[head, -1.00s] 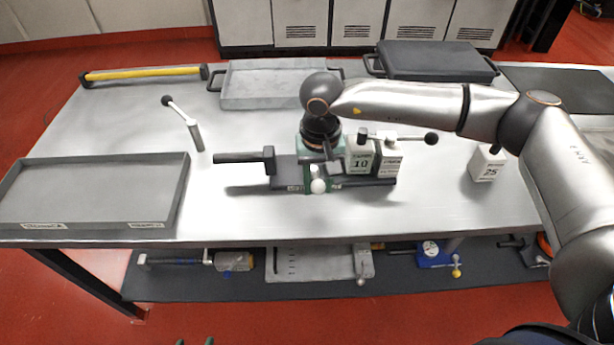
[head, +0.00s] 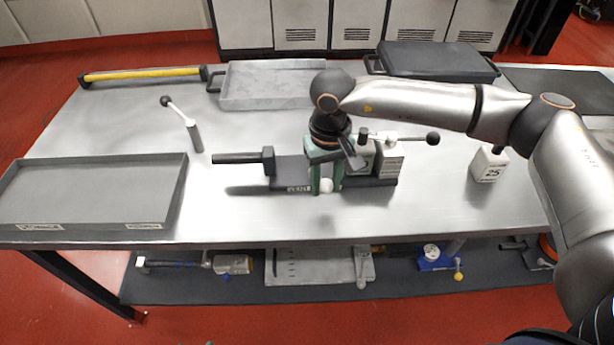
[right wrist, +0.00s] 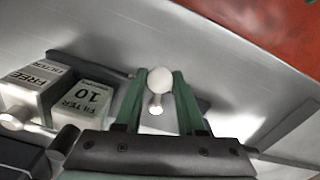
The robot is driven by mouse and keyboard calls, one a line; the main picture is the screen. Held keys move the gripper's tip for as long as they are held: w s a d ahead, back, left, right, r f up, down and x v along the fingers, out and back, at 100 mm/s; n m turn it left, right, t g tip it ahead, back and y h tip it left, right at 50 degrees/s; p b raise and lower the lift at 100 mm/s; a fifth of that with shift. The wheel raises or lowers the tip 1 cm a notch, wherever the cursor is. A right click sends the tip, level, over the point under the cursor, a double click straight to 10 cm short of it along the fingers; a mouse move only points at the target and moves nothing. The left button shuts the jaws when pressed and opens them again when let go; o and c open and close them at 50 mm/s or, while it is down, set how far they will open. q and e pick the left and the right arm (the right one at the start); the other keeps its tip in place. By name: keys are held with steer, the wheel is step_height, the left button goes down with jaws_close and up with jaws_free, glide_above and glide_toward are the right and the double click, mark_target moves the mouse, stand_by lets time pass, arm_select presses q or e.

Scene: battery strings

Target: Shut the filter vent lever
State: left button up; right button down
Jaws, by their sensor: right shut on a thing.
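A white ball knob (head: 326,185) is at the front of a dark fixture (head: 372,182) near the middle of the bench; it looks like the lever's end. In the right wrist view the white knob (right wrist: 160,80) sits on a short pale stem between two green fingers. My right gripper (head: 325,184) reaches down from above and is shut on this knob, one finger on each side. The rest of the lever is hidden by the gripper. White filter blocks stand just right of it, one marked FILTER 10 (right wrist: 82,103). My left gripper does not show.
A rod with a black knob (head: 433,138) sticks out right of the blocks. A dark handle (head: 237,158) sticks out left. A black-knobbed lever (head: 180,112) stands further left, near an empty grey tray (head: 95,199). A white block marked 25 (head: 488,165) stands right.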

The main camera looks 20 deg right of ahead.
steer(key=shift+d, duration=0.1)
steer(key=shift+d+n+b, duration=0.25)
steer(key=shift+n+b, duration=0.05)
steer(key=shift+n, duration=0.2)
steer(key=shift+w+d+n+b, duration=0.1)
steer(key=shift+d+n+b, duration=0.3)
steer(key=shift+n, duration=0.4)
steer(key=shift+d, duration=0.15)
steer(key=shift+w+d+n, duration=0.15)
steer(key=shift+d+n, duration=0.15)
steer(key=shift+n, duration=0.4)
steer(key=c, duration=0.6)
jaws_free()
steer(key=shift+o, duration=0.2)
step_height(320, 180, up, 7)
steer(key=p, duration=0.3)
